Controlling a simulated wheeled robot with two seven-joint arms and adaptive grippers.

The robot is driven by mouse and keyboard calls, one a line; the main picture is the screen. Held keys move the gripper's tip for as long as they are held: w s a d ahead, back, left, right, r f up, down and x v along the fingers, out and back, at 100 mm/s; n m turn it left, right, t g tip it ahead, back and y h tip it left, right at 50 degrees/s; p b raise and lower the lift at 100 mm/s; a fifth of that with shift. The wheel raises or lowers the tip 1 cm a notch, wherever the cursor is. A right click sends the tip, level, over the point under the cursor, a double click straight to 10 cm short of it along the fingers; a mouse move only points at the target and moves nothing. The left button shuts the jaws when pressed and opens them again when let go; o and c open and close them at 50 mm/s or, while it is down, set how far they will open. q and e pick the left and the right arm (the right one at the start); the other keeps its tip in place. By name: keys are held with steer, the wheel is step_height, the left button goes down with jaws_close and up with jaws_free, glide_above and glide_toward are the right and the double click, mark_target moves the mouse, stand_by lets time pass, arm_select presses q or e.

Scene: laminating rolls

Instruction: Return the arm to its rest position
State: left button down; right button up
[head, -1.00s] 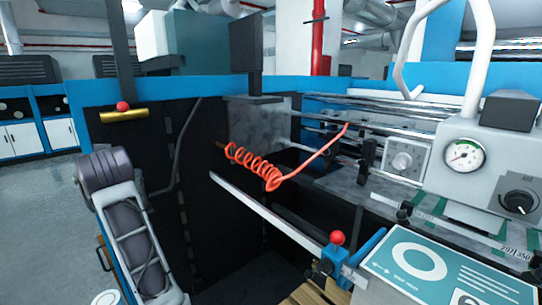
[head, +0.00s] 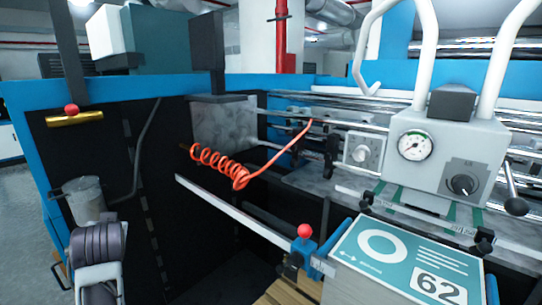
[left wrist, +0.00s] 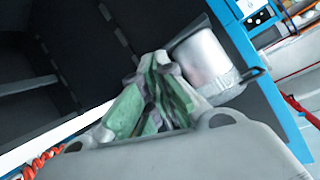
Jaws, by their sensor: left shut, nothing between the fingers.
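My left arm (head: 97,255) comes in at the lower left of the head view, in front of the machine's dark side panel. Its gripper fingers do not show clearly there. In the left wrist view my left gripper (left wrist: 155,105) shows green-padded fingers closed together, with nothing between them. A grey metal cylinder (left wrist: 205,62) stands just beyond the fingers in that view. It also shows in the head view as a grey can (head: 85,200) by the machine's left edge. I cannot tell whether the fingers touch it. My right gripper is not in view.
The blue and black machine (head: 130,190) fills the middle. A coiled orange hose (head: 220,165) hangs across its opening. A red-knobbed clamp (head: 304,240) and a teal sign (head: 400,258) stand at the front right. A gauge box (head: 445,155) is at right. Grey floor is free at far left.

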arm_select(q)
steer(key=s+d+f+m+g+h, duration=0.15)
steer(key=s+d+f, duration=0.3)
steer(key=f, duration=0.45)
steer(key=s+d+f+m+g+h, duration=0.1)
steer(key=s+d+f+m+h, duration=0.15)
steer(key=d+f, duration=0.55)
steer(key=s+d+f+m+g+h, duration=0.1)
steer(key=s+d+f+g+h, duration=0.1)
steer(key=s+d+f, duration=0.35)
steer(key=s+d+f+g+h, duration=0.2)
steer(key=s+f, duration=0.7)
step_height(320, 180, down, 32)
steer(key=s+g, duration=0.1)
steer(key=s, duration=0.2)
steer(key=s+a+f, duration=0.2)
steer(key=s+f, duration=0.8)
steer(key=s, duration=0.1)
steer(key=s+a+f+g, duration=0.1)
steer(key=s+a+f, duration=0.1)
steer(key=s+f, duration=0.8)
steer(key=shift+s+f+m, duration=0.15)
steer(key=shift+s+m, duration=0.25)
steer(key=shift+s, duration=0.1)
